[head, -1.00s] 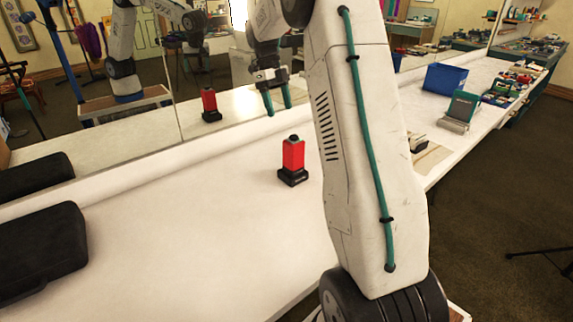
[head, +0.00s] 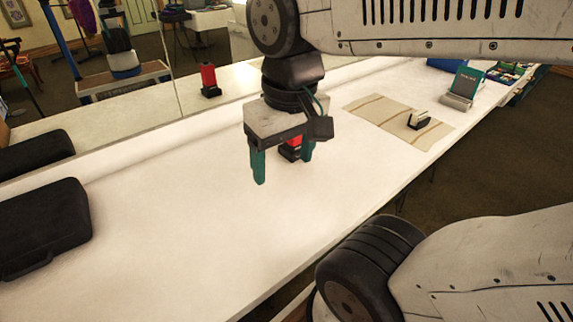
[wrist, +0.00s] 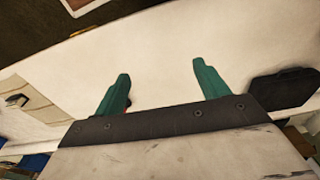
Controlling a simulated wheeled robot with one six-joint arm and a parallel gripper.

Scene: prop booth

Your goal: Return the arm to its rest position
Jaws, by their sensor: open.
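My gripper (head: 282,167) is open and empty in the head view, its two teal fingers pointing down above the white table (head: 190,225). It hangs in front of a red object with a black base (head: 291,152), hiding most of it; I cannot tell the exact gap between them. In the wrist view my gripper (wrist: 160,88) shows its fingers spread, with bare white table between them. A small bit of red-orange shows beside the left finger there.
A black case (head: 42,228) lies at the left. A grey-green stand (head: 463,88) is at the back right. A mirror runs along the table's back edge. The front middle of the table is clear.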

